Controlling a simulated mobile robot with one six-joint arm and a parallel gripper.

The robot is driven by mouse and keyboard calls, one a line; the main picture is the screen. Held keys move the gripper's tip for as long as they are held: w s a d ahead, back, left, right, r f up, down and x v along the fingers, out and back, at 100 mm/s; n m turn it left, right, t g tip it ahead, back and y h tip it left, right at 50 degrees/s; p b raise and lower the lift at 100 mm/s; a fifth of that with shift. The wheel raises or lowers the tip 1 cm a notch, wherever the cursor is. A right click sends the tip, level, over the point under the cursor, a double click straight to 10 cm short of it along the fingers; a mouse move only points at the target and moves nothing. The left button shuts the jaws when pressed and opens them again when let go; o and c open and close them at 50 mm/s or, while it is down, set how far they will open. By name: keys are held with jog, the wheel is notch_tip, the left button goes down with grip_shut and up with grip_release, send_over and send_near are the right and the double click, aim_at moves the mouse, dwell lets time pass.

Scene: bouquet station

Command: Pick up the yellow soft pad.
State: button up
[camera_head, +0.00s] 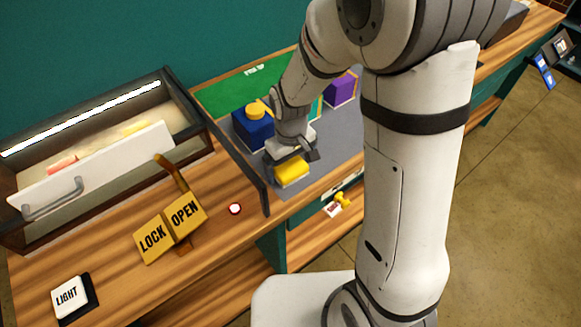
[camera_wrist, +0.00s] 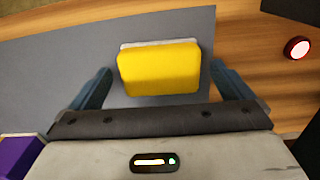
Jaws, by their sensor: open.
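The yellow soft pad (camera_head: 291,173) is a small rounded block on a pale base on the grey mat, near the front edge of the bench. In the wrist view the yellow pad (camera_wrist: 159,68) lies between and slightly beyond the two fingers. My gripper (camera_head: 289,166) is right at the pad in the head view and partly covers it. In the wrist view my gripper (camera_wrist: 160,90) is open, with a finger on each side of the pad and a gap at each side. Nothing is held.
A blue block with a yellow knob (camera_head: 253,129) stands behind my gripper, and a purple block (camera_head: 341,89) farther right. A dark low wall (camera_head: 240,165) borders the mat on the left. A red button (camera_head: 235,209) and a LOCK/OPEN lever sign (camera_head: 169,228) are left of it.

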aim_at(291, 166)
jog(key=shift+f, duration=0.65)
jog(key=shift+c, duration=0.3)
jog(key=c, duration=1)
jog(key=shift+o, duration=0.2)
jog(key=shift+r, duration=0.1)
notch_tip(291, 166, up, 10)
jog(key=shift+f+b, duration=0.1)
jog(key=shift+b, duration=0.4)
jog(key=o, duration=0.4)
jog(key=c, duration=0.3)
